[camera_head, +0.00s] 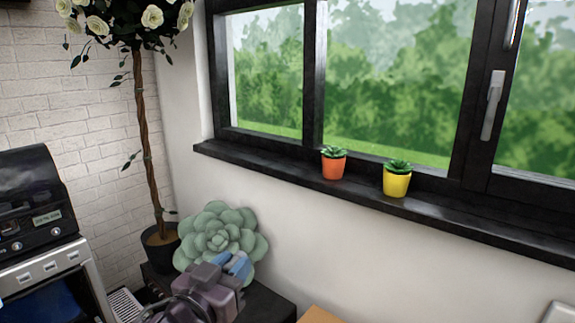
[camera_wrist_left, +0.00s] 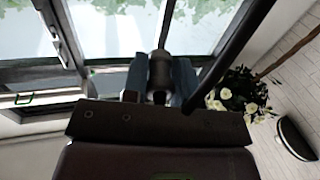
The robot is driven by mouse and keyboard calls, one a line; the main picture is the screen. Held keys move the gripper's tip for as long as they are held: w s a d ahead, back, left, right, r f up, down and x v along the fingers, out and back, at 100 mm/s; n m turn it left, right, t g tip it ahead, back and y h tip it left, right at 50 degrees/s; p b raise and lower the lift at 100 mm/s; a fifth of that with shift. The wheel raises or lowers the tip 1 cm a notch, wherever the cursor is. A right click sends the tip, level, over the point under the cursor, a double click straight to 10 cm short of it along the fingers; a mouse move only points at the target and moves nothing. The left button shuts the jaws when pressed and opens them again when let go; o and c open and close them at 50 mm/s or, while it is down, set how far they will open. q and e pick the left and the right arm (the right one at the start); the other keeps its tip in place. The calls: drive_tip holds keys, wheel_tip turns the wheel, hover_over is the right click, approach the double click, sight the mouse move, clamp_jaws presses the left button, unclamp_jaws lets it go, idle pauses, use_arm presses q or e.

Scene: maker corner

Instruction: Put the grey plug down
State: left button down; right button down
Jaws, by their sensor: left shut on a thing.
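The grey plug (camera_wrist_left: 160,70) shows in the left wrist view as a dark grey, rounded piece between the two blue fingers. My left gripper (camera_head: 234,264) is at the lower middle-left of the head view, in front of a big green succulent. It is shut on the plug, which it also holds in the wrist view (camera_wrist_left: 160,88). In the head view the plug cannot be made out clearly among the fingers. My right gripper is not in view.
The succulent (camera_head: 219,234) stands just behind my left gripper, by a dark surface (camera_head: 266,304). A potted rose tree (camera_head: 146,140) and a black-and-white machine (camera_head: 38,215) are to the left. An orange pot (camera_head: 333,168) and a yellow pot (camera_head: 396,184) stand on the black windowsill (camera_head: 290,168).

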use_arm(q)
drive_tip(key=s+a+f+n+t+y, duration=0.1)
drive_tip(key=s+a+f+n+y, duration=0.3)
drive_tip(key=a+f, duration=0.7)
drive_tip(key=shift+s+a+f+n+y, duration=0.3)
drive_tip(key=shift+s+f+y, duration=0.45)
drive_tip(key=shift+s+y, duration=0.65)
drive_tip(key=shift+w, duration=0.25)
